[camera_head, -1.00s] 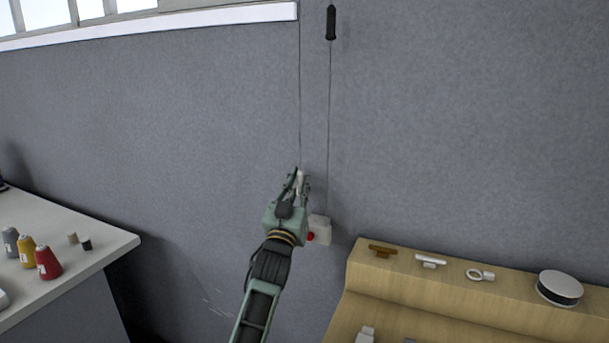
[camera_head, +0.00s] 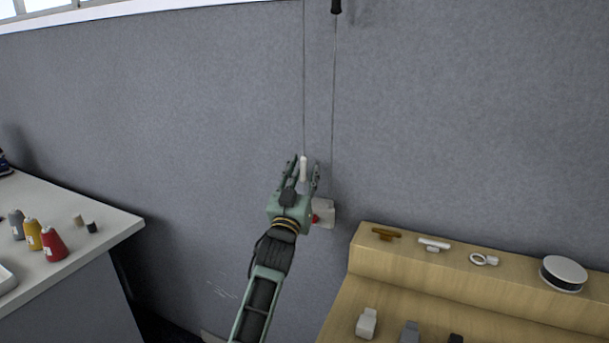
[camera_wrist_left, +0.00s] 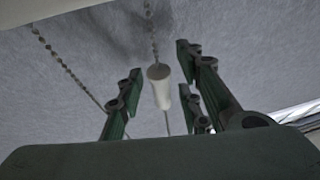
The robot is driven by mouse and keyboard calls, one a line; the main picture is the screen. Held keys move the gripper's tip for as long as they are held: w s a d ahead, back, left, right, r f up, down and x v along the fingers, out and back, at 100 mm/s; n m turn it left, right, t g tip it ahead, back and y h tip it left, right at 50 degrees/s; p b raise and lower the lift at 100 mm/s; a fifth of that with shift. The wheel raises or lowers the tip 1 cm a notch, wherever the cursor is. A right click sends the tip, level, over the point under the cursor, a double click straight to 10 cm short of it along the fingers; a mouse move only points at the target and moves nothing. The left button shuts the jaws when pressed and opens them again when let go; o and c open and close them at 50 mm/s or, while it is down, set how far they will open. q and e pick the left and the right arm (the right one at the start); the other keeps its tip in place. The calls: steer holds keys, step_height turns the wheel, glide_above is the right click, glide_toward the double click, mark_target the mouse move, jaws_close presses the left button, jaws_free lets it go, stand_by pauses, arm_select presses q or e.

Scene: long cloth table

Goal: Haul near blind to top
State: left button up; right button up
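A white cord pull (camera_head: 303,163) hangs on a thin cord against the grey wall; in the left wrist view the white pull (camera_wrist_left: 161,90) hangs from a beaded chain. My left gripper (camera_head: 304,172) is open, with its fingers spread around the pull and gaps showing on both sides. A second cord just to the right carries a dark handle (camera_head: 336,6) high up, cut by the top edge. A small white box (camera_head: 324,213) with a red part sits at its lower end. The blind itself is not visible. My right gripper is not in view.
A white window ledge (camera_head: 100,14) runs along the top left. A table (camera_head: 90,235) with thread cones stands left. A wooden stepped stand (camera_head: 420,270) with small fittings and a round tin (camera_head: 563,272) is at lower right. The wall between is clear.

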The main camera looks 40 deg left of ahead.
arm_select(q)
steer(key=shift+s+d+f, duration=0.2)
steer(key=shift+s+f, duration=0.1)
steer(key=shift+s, duration=0.15)
steer(key=v, duration=1.1)
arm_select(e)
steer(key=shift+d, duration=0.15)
arm_select(q)
steer(key=shift+w, duration=0.1)
steer(key=shift+c, duration=0.4)
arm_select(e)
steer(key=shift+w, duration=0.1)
